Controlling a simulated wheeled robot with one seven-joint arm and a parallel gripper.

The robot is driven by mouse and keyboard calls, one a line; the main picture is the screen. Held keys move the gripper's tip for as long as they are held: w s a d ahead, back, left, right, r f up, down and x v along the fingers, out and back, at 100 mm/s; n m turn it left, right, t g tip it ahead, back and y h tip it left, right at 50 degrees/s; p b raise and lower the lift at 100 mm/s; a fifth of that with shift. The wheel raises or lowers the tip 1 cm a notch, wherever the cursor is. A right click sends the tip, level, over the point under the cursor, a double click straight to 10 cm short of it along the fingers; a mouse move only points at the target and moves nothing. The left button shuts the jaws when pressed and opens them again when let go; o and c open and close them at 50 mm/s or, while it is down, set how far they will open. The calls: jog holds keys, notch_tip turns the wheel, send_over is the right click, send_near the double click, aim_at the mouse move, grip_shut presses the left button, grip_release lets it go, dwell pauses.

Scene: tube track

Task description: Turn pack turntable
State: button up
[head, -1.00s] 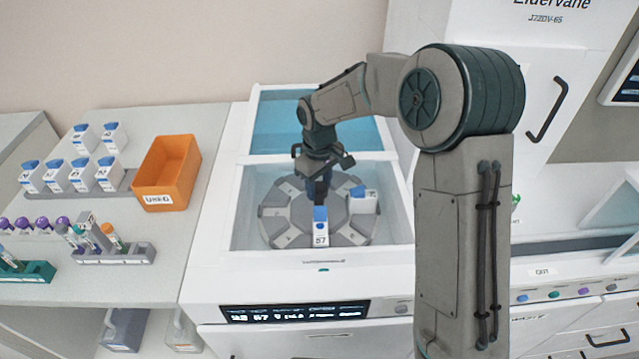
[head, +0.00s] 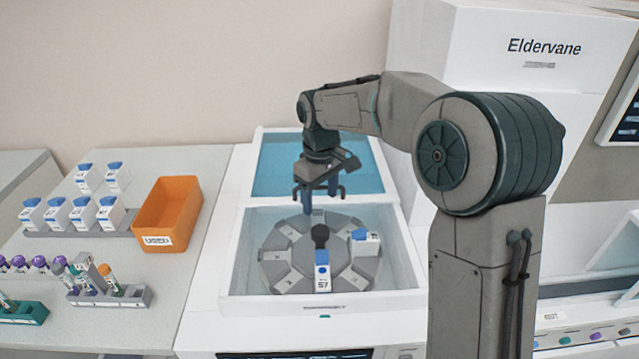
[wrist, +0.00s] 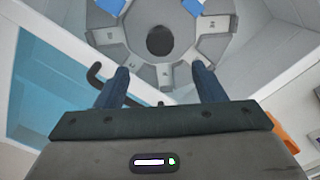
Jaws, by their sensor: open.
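The pack turntable (head: 290,277) is a grey segmented disc in a white well of the machine, with a dark round knob (head: 320,236) at its middle. A white pack with a blue cap (head: 322,272), marked 57, sits at its front. Another blue-capped pack (head: 365,243) sits at its right. My gripper (head: 320,205) is open and empty above the far side of the turntable, its fingers apart from the knob. The wrist view shows the two fingers (wrist: 160,90) spread, with the turntable (wrist: 205,70) and dark knob (wrist: 160,41) beyond them.
A blue-lidded compartment (head: 275,165) lies behind the well. An orange bin (head: 168,213) marked USED stands on the left counter, beside a rack of several blue-capped packs (head: 57,213) and tube racks (head: 110,295). The well's white walls (head: 412,262) surround the turntable.

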jog(key=shift+r, duration=1.9)
jog(key=s+d+f+m+t, duration=0.1)
jog(key=s+d+m, duration=0.4)
jog(key=s+d, duration=0.4)
jog(key=s+d+f+m+t, duration=0.1)
jog(key=s+d+m+t, duration=0.1)
jog(key=s+d+m, duration=0.3)
jog(key=s+d, duration=0.4)
jog(key=s, duration=0.6)
jog(key=shift+s+d+f, duration=0.15)
jog(key=shift+s+d, duration=0.15)
jog(key=shift+d, duration=0.1)
